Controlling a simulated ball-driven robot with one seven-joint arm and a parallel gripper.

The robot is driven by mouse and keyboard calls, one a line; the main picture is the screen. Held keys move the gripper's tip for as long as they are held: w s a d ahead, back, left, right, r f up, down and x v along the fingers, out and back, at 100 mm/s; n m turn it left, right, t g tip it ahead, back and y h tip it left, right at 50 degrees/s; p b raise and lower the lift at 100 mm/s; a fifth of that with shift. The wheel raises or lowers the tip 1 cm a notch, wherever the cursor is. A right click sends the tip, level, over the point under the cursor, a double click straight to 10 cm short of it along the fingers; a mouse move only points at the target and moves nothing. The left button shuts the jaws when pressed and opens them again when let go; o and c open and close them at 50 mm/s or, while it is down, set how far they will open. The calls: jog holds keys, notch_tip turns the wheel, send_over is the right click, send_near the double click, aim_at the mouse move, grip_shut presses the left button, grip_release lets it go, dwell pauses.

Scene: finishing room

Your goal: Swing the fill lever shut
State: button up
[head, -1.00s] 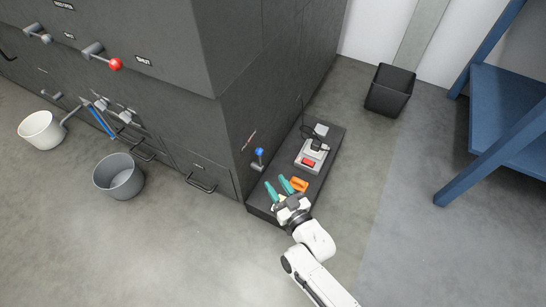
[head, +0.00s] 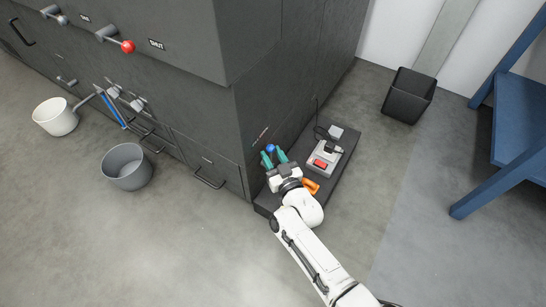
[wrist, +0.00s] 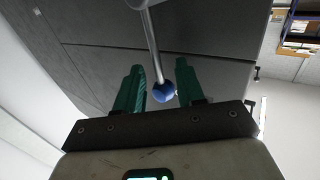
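A lever with a blue ball knob (head: 270,148) sticks out low on the side of the dark cabinet. My gripper (head: 274,158) is at this lever, its two green fingers open. A red-knobbed lever (head: 128,46) is on the cabinet front, beside a label reading SHUT (head: 157,44). The fill lever's own label is not readable here.
A low dark plinth (head: 345,160) beside the cabinet carries a grey device with a red switch (head: 320,163) and an orange object (head: 311,186). A black bin (head: 408,95), blue bench (head: 515,145), grey bucket (head: 126,168) and white pot (head: 55,118) stand apart. The front floor is clear.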

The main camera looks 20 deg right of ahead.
jog(key=c, duration=0.7)
grip_shut()
